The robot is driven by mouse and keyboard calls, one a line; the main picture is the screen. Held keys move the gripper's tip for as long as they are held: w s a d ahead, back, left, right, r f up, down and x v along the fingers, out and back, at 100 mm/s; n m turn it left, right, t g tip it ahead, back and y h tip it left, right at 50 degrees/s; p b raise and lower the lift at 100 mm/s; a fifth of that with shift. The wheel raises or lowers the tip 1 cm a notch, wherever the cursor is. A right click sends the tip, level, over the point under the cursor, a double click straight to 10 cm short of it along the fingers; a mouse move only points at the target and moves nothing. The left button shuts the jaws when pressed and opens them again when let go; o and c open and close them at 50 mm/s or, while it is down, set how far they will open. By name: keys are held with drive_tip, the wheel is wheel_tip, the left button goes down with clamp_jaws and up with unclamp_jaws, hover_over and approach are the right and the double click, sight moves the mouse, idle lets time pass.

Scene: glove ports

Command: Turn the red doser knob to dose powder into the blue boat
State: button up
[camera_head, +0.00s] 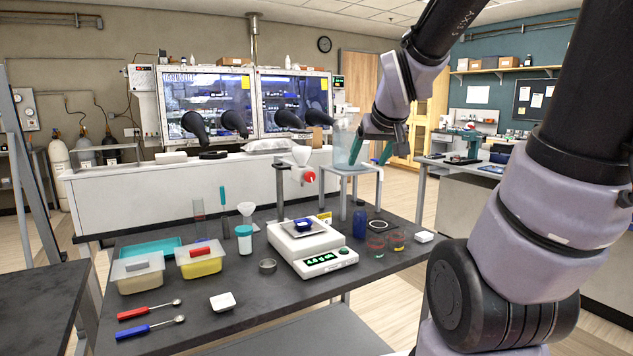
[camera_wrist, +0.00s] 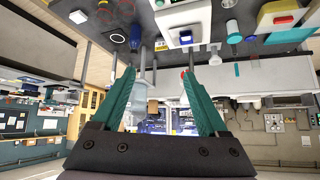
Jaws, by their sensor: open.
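The red doser knob (camera_head: 309,177) sits on the front of the white powder doser (camera_head: 299,158), which is held on a stand above the balance. The blue boat (camera_head: 303,225) rests on the pan of the white balance (camera_head: 328,262), below the doser. My gripper (camera_head: 369,158) is open and empty, with teal fingers pointing down, to the right of the knob and apart from it. In the wrist view, my gripper (camera_wrist: 158,72) has its fingers spread. A bit of red, seemingly the knob (camera_wrist: 183,73), shows by the right fingertip. The boat (camera_wrist: 186,39) shows beyond.
A blue bottle (camera_head: 360,219) and glass dishes (camera_head: 376,244) stand right of the balance. A capped jar (camera_head: 244,239), lidded tubs (camera_head: 199,262) and two spoons (camera_head: 150,328) lie to the left. A clear container (camera_head: 347,150) on a small stand is behind my gripper.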

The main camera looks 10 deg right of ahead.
drive_tip(key=w+f+n+t+y, duration=0.15)
drive_tip(key=w+f+n, duration=0.35)
drive_tip(key=w+f, duration=0.5)
drive_tip(key=n+t+y, duration=0.3)
drive_tip(key=t+y, duration=0.2)
drive_tip(key=t, duration=0.2)
approach(311, 177)
drive_tip(key=shift+h, duration=0.25)
drive_tip(key=x, duration=0.9)
drive_tip(key=shift+a, duration=0.15)
clamp_jaws()
drive_tip(key=shift+m, duration=1.4)
